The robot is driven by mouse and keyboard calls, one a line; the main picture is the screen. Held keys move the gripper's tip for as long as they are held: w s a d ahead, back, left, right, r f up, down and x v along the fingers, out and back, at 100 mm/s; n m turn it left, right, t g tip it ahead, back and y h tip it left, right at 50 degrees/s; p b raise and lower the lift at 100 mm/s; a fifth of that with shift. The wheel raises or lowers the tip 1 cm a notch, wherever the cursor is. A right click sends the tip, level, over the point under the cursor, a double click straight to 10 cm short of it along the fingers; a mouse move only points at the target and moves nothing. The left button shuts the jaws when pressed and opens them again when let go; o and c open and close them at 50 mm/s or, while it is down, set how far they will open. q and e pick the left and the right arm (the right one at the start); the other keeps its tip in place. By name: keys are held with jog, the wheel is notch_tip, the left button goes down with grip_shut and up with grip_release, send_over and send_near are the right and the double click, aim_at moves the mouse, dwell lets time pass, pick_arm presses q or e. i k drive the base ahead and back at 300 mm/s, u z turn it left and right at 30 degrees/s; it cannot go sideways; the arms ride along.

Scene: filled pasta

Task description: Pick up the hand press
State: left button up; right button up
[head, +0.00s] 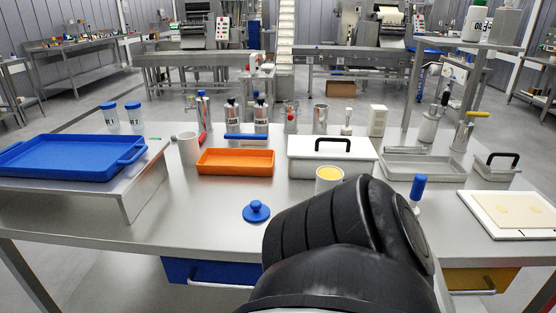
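A blue round disc with a knob on top (256,211) lies on the steel table, left of my arm; it looks like the hand press. A small tool with an upright blue handle (418,187) stands to the right of my arm, its lower part light-coloured. I cannot tell for certain which of the two is the hand press. A large black link of my own arm fills the lower middle and hides part of the table. Neither gripper shows in the head view.
The steel table (205,222) is clear around the blue disc. A blue tray (60,160) is left; a white board with dough (510,229) is right.

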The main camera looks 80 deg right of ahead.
aim_at(419, 182)
jog(key=u, duration=0.45)
jog(key=k, duration=2.25)
jog(key=z, duration=0.45)
